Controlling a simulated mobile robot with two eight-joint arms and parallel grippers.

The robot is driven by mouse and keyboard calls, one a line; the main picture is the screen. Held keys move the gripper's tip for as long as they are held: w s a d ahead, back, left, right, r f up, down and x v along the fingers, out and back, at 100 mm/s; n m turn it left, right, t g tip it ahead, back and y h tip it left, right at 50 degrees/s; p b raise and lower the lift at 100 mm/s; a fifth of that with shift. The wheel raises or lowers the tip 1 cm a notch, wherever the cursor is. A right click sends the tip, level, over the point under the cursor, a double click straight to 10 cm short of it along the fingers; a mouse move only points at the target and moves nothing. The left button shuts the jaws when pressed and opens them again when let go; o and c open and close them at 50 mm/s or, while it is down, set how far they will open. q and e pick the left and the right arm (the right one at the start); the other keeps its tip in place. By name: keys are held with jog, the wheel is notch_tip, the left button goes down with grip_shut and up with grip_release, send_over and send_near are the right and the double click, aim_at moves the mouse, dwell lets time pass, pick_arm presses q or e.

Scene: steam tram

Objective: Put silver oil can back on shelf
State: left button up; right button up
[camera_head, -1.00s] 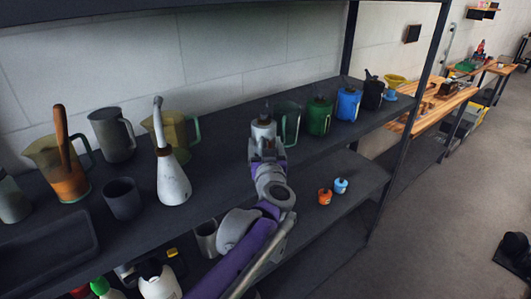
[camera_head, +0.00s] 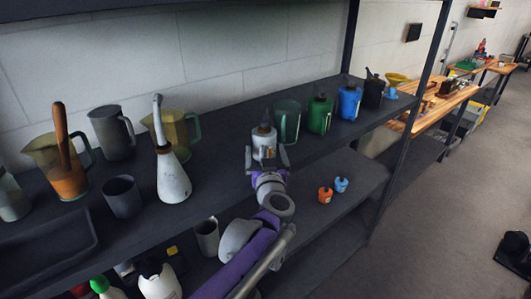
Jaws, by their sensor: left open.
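The silver oil can (camera_head: 264,143) stands upright on the upper shelf (camera_head: 219,172), near the front edge and left of the green-tinted glass jug (camera_head: 287,122). My left gripper (camera_head: 267,158) is open around the can's lower part, with a finger on either side. Whether a finger touches the can cannot be told. The can's base is partly hidden by the gripper. My right gripper is out of view.
Green (camera_head: 320,116), blue (camera_head: 348,103) and black (camera_head: 373,94) cans stand to the right. A white long-spouted can (camera_head: 172,178) and several jugs stand left. Small orange (camera_head: 325,195) and blue (camera_head: 341,185) cans sit on the lower shelf. A dark shelf post (camera_head: 408,125) rises at right.

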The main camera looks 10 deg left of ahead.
pick_arm(q)
jog(key=shift+s+r, duration=0.1)
jog(key=shift+r, duration=0.15)
jog(key=s+d+f+m+h+b, duration=0.1)
jog(key=s+d+f+m+h, duration=0.2)
jog(key=s, duration=0.4)
jog(key=s+d+f+m+h+b, duration=0.1)
jog(key=s+d+m+h, duration=0.1)
jog(key=s+d+h, duration=0.45)
jog(key=s+a+f+g+y, duration=0.1)
jog(key=s+a+f+g, duration=0.2)
jog(key=s+f, duration=0.4)
jog(key=s+a+f+g+y, duration=0.1)
jog(key=s+a+f+g, duration=0.3)
jog(key=s+f, duration=0.3)
jog(key=s+a+f+n+g+y, duration=0.1)
jog(key=s+a+f+g, duration=0.3)
jog(key=s+f, duration=0.4)
jog(key=shift+f+g+y, duration=0.35)
jog(key=shift+g, duration=0.05)
jog(key=shift+a, duration=0.1)
